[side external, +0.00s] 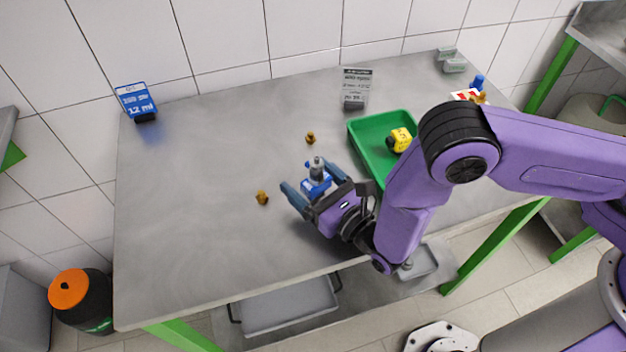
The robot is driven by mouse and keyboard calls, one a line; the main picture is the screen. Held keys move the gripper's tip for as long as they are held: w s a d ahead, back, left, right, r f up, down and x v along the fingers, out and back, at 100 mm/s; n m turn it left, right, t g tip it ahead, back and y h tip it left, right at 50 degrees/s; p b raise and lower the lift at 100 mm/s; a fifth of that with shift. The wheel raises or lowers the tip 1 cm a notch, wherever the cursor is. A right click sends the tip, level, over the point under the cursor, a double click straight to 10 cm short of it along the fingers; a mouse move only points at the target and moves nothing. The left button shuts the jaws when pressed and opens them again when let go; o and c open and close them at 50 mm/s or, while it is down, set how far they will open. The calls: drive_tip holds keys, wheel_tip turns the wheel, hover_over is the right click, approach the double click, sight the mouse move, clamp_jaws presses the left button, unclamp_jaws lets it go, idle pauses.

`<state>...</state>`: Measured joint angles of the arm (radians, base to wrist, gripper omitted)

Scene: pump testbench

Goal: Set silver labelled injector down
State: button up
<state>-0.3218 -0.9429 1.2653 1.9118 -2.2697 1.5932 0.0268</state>
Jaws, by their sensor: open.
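A small part with a grey top and a blue lower body (317,184) is on the grey table near the middle. It looks like the injector, but its label is too small to read. My gripper (309,181) is low over the table with its jaws open, one finger to the left of the part and one to its right. The gripper hides some of the part's lower side, and I cannot tell whether a finger touches it.
Brass-coloured pieces (262,198) and (310,138) lie left of and behind the gripper. A green tray (366,128) holds a yellow part (399,140). A blue sign (136,102) and a grey sign (355,88) stand at the back. The table's left side is clear.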

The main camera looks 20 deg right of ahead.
drive_tip(key=shift+r, duration=0.1)
drive_tip(key=v, duration=1.2)
drive_tip(key=shift+d, duration=0.1)
